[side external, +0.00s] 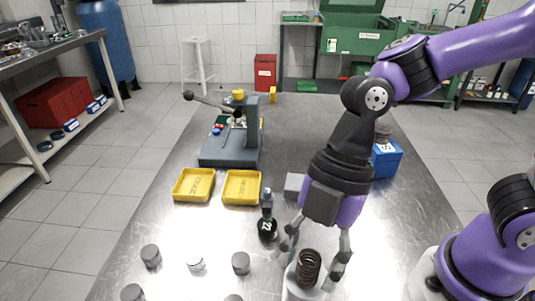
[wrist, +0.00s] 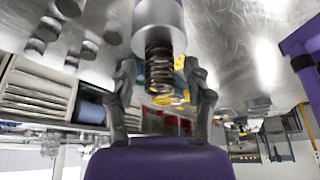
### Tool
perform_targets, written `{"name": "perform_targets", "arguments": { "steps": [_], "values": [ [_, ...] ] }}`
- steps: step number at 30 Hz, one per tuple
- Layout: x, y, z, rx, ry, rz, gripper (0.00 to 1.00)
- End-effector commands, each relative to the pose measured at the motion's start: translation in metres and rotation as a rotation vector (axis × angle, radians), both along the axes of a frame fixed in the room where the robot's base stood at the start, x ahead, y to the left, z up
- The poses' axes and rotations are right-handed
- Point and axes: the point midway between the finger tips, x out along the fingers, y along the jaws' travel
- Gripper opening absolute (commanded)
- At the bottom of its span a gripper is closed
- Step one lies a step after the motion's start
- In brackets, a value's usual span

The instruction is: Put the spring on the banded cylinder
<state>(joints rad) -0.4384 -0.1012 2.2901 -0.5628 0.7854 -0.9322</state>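The spring (side external: 308,268) is a dark coil standing upright on a pale round stand (side external: 301,292) near the front of the bench. The wrist view also shows the spring (wrist: 159,68), against the end of the grey metal stand (wrist: 159,20). My gripper (side external: 312,258) points down with its fingers on either side of the spring. In the wrist view, gaps show between the spring and both fingers of my gripper (wrist: 160,72), so it is open. Several short cylinders stand to the left. One (side external: 195,265) looks paler with a dark edge; I cannot clearly make out bands.
A dark bottle-like item (side external: 268,226) stands close left of my gripper. Yellow trays (side external: 194,186) and a grey lever press (side external: 230,150) are farther back. A blue box (side external: 386,160) stands behind my wrist. Bare bench lies between the trays and the cylinders.

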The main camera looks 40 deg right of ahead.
Motion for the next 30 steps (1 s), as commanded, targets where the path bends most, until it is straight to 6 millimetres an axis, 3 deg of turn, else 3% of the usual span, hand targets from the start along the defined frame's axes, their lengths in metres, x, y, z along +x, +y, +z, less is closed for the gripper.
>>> {"name": "perform_targets", "arguments": {
  "steps": [12,24,30],
  "values": [
    [0.001,-0.001,0.008,0.002,-0.003,-0.002,0.63],
    [0.01,-0.033,0.085,0.001,-0.006,-0.005,0.63],
    [0.011,-0.041,0.106,0.003,0.0,-0.003,0.63]
  ]
}}
